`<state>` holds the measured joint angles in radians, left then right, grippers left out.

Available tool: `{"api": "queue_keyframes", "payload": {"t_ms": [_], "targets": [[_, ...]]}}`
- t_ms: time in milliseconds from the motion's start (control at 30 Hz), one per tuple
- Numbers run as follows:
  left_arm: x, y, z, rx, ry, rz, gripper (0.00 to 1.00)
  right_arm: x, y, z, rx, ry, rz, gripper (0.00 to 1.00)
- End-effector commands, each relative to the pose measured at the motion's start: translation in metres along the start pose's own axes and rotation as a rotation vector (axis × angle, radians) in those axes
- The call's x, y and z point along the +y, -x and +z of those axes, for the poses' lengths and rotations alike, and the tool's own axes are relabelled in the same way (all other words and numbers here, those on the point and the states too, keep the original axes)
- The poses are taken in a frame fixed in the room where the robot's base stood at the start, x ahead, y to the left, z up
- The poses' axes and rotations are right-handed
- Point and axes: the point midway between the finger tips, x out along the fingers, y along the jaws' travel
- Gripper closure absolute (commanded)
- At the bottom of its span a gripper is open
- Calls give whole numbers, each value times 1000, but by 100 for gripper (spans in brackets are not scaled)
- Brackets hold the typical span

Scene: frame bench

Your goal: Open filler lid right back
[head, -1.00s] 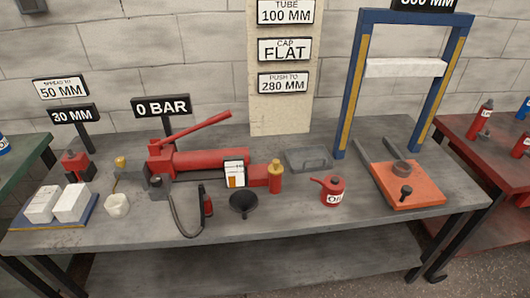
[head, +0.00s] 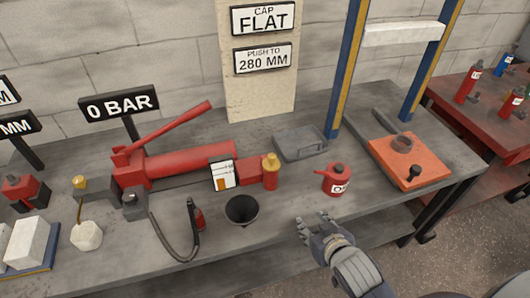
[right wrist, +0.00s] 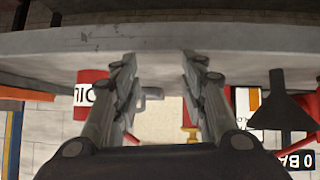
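The red hydraulic pump (head: 190,162) lies on the bench with its lever raised. At its right end stands a red cylinder with a brass-yellow cap (head: 271,162), which looks seated on top; whether this is the filler lid I cannot tell for sure. The cap also shows in the right wrist view (right wrist: 190,131), between my fingers and beyond them. My right gripper (head: 314,226) is open and empty at the bench's front edge, in front of the oil can and apart from everything. Its two fingers stand apart in the right wrist view (right wrist: 158,65). My left gripper is not in view.
A black funnel (head: 242,209) and a red oil can (head: 337,180) stand on either side of the way to the cap. A grey tray (head: 300,143) lies behind. A white card (head: 223,176) is on the pump. The press with its orange plate (head: 411,163) is at right.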

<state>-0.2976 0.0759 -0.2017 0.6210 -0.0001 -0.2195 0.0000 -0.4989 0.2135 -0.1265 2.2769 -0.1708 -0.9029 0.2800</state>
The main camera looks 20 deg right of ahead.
Motion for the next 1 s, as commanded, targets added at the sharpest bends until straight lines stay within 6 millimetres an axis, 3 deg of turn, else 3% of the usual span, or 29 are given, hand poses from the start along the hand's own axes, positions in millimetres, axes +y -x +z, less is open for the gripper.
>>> {"api": "queue_keyframes", "payload": {"t_ms": [367,600,1000], "targets": [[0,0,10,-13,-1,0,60,0,-16,-57,287,-13,-42,60],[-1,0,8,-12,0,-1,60,-15,-13,-104,552,0,-165,60],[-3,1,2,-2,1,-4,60,-32,-8,-128,691,15,-278,60]]}}
